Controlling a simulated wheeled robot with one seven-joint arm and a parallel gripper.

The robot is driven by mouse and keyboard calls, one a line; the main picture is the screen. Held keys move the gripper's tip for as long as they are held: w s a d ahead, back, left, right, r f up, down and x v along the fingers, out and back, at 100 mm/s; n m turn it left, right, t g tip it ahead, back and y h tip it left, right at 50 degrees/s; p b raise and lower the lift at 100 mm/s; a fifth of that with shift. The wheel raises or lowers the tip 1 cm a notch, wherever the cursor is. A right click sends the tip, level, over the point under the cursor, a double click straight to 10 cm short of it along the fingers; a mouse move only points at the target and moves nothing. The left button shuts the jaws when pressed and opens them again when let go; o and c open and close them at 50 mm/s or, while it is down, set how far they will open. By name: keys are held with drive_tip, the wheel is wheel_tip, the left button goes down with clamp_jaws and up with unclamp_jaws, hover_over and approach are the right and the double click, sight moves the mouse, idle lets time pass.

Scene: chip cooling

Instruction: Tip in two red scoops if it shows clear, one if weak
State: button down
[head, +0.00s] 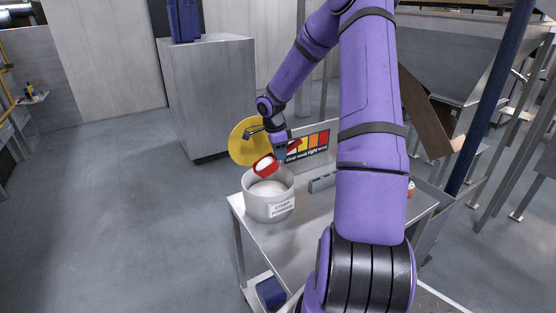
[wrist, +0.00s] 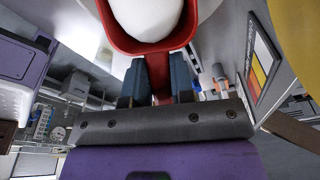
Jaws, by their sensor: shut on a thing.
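My gripper (head: 272,148) is shut on the handle of a red scoop (head: 257,169). The scoop also shows in the wrist view (wrist: 156,62), its handle between my two fingers (wrist: 157,82). The scoop holds a mound of white material (wrist: 145,15). In the head view it hangs above the open mouth of a pale round tub (head: 258,209) with white contents (head: 268,188) and a label on its front. A colour chart (head: 308,146) with white, yellow, orange and red patches stands behind; its words are only partly readable. No test result is clearly visible.
The tub stands at the left end of a metal table (head: 270,236). A yellow disc (head: 243,150) is behind the tub. A small grey block (head: 321,184) lies to its right. My arm hides much of the table's right side. A blue bin (head: 270,292) sits below.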

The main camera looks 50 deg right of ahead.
sight(297, 140)
drive_tip(key=shift+s+d+r, duration=0.15)
drive_tip(key=shift+d+r, duration=0.05)
drive_tip(key=shift+r, duration=0.25)
drive_tip(key=shift+s+d+r+t+y, duration=0.5)
drive_tip(key=shift+d+r+y, duration=0.1)
drive_tip(key=shift+d+y, duration=0.15)
drive_tip(key=shift+s+d+r+t+y, duration=0.35)
drive_tip(key=shift+s+d+r+y, duration=0.25)
drive_tip(key=shift+d, duration=0.25)
drive_tip(key=shift+s+d+r+t+y, duration=0.45)
drive_tip(key=shift+d+r+y, duration=0.1)
drive_tip(key=shift+d+y, duration=0.25)
